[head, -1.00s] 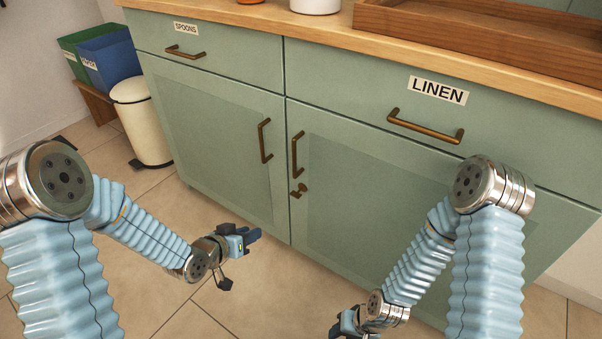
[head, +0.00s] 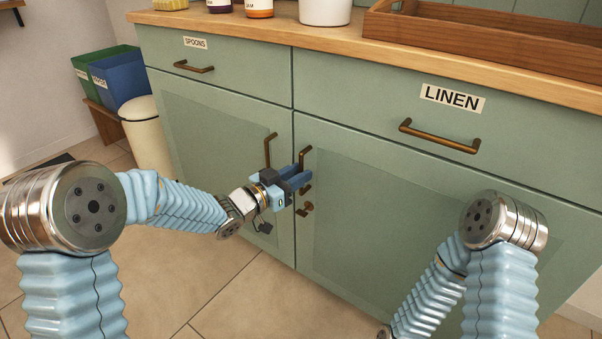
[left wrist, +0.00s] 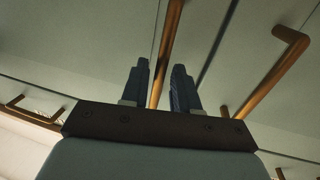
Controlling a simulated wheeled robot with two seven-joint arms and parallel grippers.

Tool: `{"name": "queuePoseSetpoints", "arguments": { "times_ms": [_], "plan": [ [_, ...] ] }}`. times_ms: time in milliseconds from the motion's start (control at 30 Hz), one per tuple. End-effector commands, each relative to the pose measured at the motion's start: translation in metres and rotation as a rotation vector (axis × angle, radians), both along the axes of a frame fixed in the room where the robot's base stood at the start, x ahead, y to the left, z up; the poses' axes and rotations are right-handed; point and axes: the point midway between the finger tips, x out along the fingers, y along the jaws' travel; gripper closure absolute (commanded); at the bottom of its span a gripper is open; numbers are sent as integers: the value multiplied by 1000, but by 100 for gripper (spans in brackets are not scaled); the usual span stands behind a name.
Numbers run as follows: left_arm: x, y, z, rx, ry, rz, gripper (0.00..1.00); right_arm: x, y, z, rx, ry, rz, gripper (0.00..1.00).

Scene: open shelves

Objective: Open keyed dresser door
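The green dresser has two lower doors, both shut. The right door (head: 400,235) has an upright bronze handle (head: 304,157) near its left edge, and a small bronze key (head: 304,209) sits below it. My left gripper (head: 300,179) is at this handle, its blue fingers hiding part of it. In the left wrist view my left gripper (left wrist: 161,85) is open, with the handle bar (left wrist: 168,45) between its two parted fingers. Contact cannot be told. The left door's handle (head: 268,150) also shows in the left wrist view (left wrist: 275,72). My right gripper is out of view.
Above the doors are the SPOONS drawer (head: 215,72) and the LINEN drawer (head: 520,135), both shut. The wooden top holds a tray (head: 480,40), a white pot (head: 325,10) and jars. A cream bin (head: 148,135) stands left. Tiled floor in front is clear.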

Motion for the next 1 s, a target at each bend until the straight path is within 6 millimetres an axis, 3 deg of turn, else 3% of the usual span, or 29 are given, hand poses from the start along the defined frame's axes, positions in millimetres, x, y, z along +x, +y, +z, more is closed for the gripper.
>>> {"name": "queuePoseSetpoints", "arguments": {
  "times_ms": [433, 633, 1000],
  "plan": [
    [10, -11, 0, -1, 1, 1, 70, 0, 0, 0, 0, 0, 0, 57],
    [10, -11, 0, -1, 1, 1, 100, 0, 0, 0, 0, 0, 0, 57],
    [10, -11, 0, -1, 1, 1, 100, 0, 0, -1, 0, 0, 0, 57]
  ]
}}
